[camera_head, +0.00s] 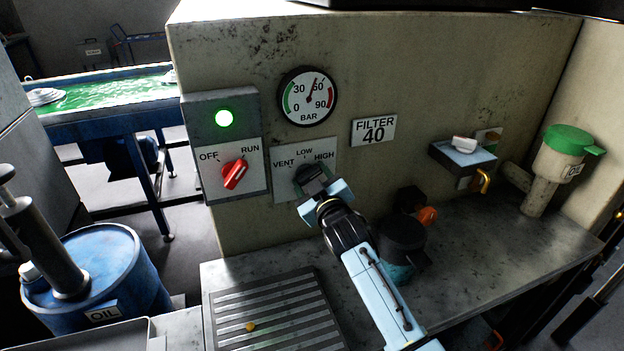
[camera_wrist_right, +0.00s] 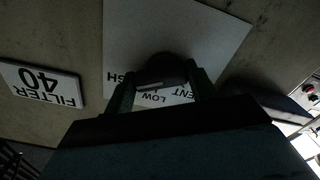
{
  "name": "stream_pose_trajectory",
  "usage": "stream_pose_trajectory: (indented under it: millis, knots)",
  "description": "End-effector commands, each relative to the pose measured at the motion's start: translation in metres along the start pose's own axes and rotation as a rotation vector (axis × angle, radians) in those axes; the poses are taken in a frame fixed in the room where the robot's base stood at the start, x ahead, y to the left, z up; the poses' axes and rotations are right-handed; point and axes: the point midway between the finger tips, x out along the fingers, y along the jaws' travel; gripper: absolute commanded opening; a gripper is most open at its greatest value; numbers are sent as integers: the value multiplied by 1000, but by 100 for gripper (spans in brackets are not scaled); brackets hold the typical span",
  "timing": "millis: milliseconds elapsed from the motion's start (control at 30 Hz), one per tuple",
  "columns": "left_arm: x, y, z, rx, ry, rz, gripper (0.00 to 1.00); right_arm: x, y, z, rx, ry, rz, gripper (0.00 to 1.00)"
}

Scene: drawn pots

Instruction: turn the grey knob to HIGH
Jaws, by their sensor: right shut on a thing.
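The grey knob (camera_head: 308,172) sits on a pale wall plate (camera_head: 290,190) lettered VENT, LOW and HIGH. My right gripper (camera_head: 318,184) is shut on the knob, and its jaws cover much of it in the head view. In the right wrist view the dark knob (camera_wrist_right: 166,68) is between the two fingers (camera_wrist_right: 163,92) of the gripper, with the lettering upside down below it. A pale mark shows on the knob's edge toward the gap between HIGH and LOW, but the exact setting is unclear. My left gripper is not in view.
A red knob (camera_head: 235,173) marked OFF and RUN is left of the plate, under a lit green lamp (camera_head: 223,118). A BAR gauge (camera_head: 307,96) is above, a FILTER 40 sign (camera_head: 373,130) to the right.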

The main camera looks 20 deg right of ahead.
Motion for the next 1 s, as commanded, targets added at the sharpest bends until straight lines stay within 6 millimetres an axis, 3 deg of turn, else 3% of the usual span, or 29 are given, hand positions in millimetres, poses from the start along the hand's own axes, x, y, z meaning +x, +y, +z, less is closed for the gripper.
stream_pose_trajectory:
  millis: [67, 100, 233, 667, 1000]
  knots:
    - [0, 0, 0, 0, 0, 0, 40, 0, 0, 0, 2, 0, 0, 34]
    - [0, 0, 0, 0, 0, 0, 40, 0, 0, 0, 2, 0, 0, 60]
    - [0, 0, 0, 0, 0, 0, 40, 0, 0, 0, 1, 0, 0, 77]
    - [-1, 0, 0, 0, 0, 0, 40, -9, -1, 1, 0, -1, -1, 78]
    - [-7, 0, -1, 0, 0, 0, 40, -74, -1, 1, 0, -2, -2, 78]
